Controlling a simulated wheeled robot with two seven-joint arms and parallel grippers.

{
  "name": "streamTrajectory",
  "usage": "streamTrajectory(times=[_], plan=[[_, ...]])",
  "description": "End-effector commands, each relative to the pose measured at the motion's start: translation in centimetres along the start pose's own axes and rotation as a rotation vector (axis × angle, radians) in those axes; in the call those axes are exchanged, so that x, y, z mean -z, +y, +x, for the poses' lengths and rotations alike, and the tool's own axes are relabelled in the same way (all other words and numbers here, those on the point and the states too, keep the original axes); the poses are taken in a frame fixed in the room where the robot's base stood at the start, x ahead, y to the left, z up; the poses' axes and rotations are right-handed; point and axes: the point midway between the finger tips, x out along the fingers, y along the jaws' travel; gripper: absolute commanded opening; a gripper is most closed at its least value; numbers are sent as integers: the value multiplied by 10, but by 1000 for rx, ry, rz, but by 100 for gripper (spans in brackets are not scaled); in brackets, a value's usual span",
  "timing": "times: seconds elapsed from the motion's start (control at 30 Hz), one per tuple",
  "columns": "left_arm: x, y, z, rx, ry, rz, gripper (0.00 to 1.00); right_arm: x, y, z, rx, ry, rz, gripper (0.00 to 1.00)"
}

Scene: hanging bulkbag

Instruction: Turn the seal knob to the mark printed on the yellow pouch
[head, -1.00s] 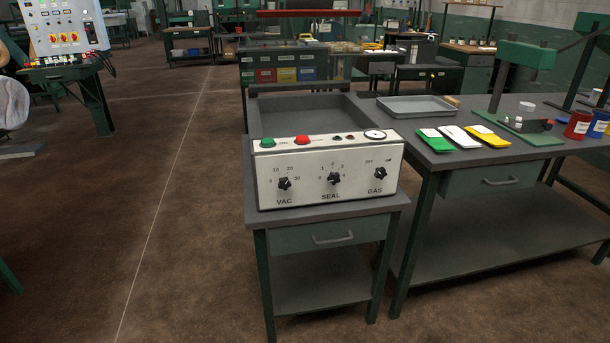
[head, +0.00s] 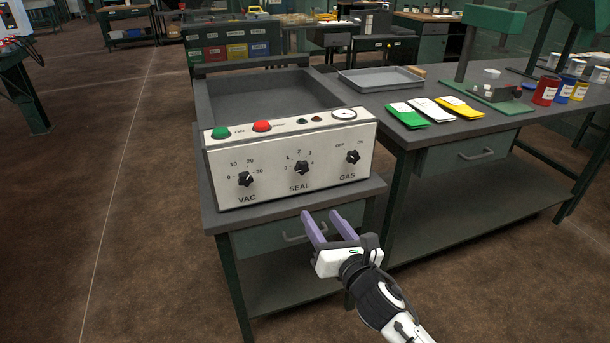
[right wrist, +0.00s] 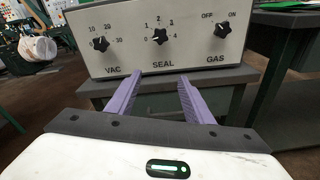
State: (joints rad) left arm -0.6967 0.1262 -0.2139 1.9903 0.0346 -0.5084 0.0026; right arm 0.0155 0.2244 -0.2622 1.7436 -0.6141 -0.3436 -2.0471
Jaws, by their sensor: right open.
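The sealing machine's white front panel (head: 275,192) carries three black knobs. The yellow pouch (head: 460,107) lies on the bench at the right, beside a white and a green one. Its printed mark is too small to read. My right gripper (head: 322,219) is open and empty, in front of and below the panel, apart from the knob. In the right wrist view its purple fingers (right wrist: 159,84) point towards the panel under SEAL. My left gripper is not in view.
The VAC knob (head: 246,179) and GAS knob (head: 353,157) flank the seal knob. Green (head: 221,133) and red (head: 262,126) buttons and a gauge (head: 344,114) sit along the panel's top. A grey tray (head: 381,78) stands on the bench. The floor in front is clear.

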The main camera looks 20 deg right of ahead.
Motion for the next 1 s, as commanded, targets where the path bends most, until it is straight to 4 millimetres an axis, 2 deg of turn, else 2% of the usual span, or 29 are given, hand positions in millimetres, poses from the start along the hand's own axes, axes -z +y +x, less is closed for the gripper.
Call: streamTrajectory(times=[0.03,0.1,0.23,0.37,0.8,1.0], plan=[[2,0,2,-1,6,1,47,-15,2,10,-6,-36,-126,47],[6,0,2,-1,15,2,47,-30,4,17,-6,-70,-267,47],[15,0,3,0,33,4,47,-45,6,26,-1,-103,-410,47],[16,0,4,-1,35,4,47,-49,7,37,2,-110,-441,47],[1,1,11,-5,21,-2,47,-56,8,112,2,-108,-433,47],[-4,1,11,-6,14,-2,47,-58,9,126,1,-107,-434,47]])
